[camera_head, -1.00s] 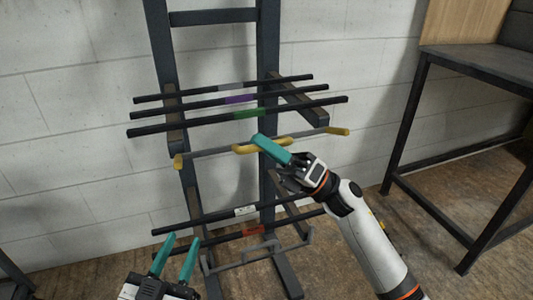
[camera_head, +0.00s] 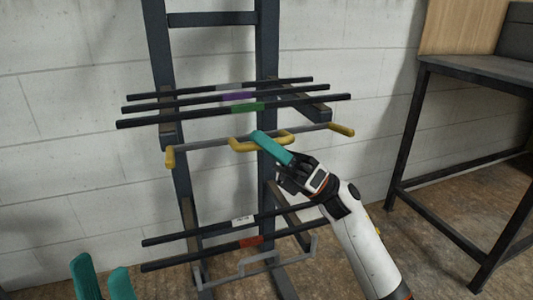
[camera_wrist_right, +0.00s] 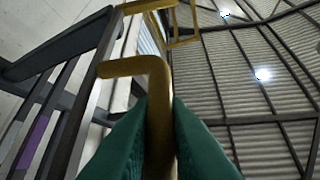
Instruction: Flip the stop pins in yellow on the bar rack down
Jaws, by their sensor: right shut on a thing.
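The dark bar rack (camera_head: 266,60) stands against the wall. A grey rod at its upper level carries a yellow stop pin at the left end (camera_head: 170,157), another at the right end (camera_head: 341,130), and a yellow U-shaped handle (camera_head: 245,148) in the middle. My right gripper (camera_head: 268,143) is shut on the yellow handle. In the right wrist view, the yellow handle (camera_wrist_right: 157,100) lies between the two teal fingers. My left gripper (camera_head: 103,280) is at the bottom left, below the rod, with its fingers apart and nothing visible between them; its base is out of view.
Three dark bars, with grey, purple and green (camera_head: 248,107) bands, lie on the upper arms. Two more, with white and red (camera_head: 251,241) bands, lie on the lower level above a grey bent rod (camera_head: 256,264). A dark table (camera_head: 480,70) stands right.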

